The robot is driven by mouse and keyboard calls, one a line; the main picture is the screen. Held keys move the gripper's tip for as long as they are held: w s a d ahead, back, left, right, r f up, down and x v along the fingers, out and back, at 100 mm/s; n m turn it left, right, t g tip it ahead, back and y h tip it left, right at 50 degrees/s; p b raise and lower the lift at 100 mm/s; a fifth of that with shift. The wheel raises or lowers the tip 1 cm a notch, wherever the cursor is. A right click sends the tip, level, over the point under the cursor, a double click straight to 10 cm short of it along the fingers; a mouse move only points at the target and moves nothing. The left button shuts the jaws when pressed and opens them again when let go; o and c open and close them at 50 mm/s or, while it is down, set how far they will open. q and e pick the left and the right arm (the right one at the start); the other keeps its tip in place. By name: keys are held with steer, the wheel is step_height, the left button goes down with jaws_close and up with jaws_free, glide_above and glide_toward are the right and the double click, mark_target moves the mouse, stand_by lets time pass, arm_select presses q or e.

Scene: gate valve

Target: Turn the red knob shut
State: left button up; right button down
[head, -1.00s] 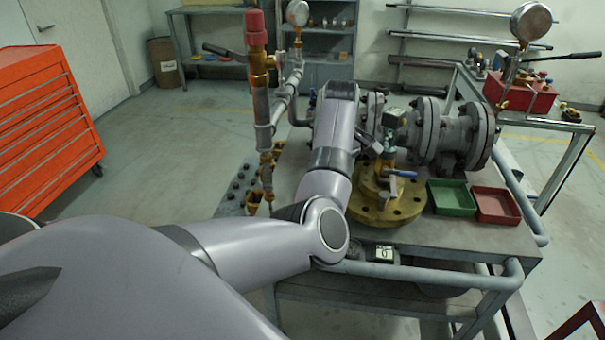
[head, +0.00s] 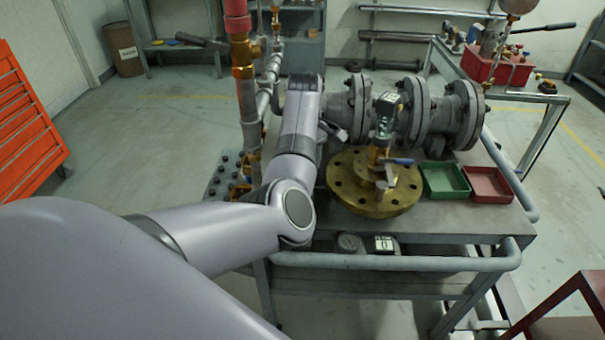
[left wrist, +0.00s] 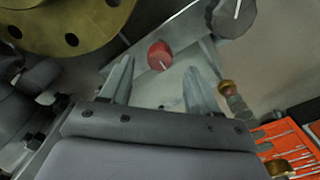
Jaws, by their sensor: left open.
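The red knob (left wrist: 159,55) shows in the left wrist view, a small round knob with a pale line on its face. It is hidden in the head view, where my left arm blocks part of the cart. My left gripper (left wrist: 158,68) is open, with one finger to each side of the knob in the picture. The knob appears near the fingertips; I cannot tell whether they touch it or how deep it sits between them. In the head view the left gripper is hidden behind my arm. My right gripper is not in view.
The cart carries a brass flange (head: 345,195), grey flanged pipework (head: 455,117), a green tray (head: 446,190) and a red tray (head: 490,186). A vertical pipe (head: 249,105) stands close left of my arm. A small display (head: 384,244) reads 0. A dark round part (left wrist: 232,17) lies beyond the knob.

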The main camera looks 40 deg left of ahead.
arm_select(q)
steer(key=shift+f, duration=1.8)
steer(key=shift+c, duration=0.2)
steer(key=c, duration=1)
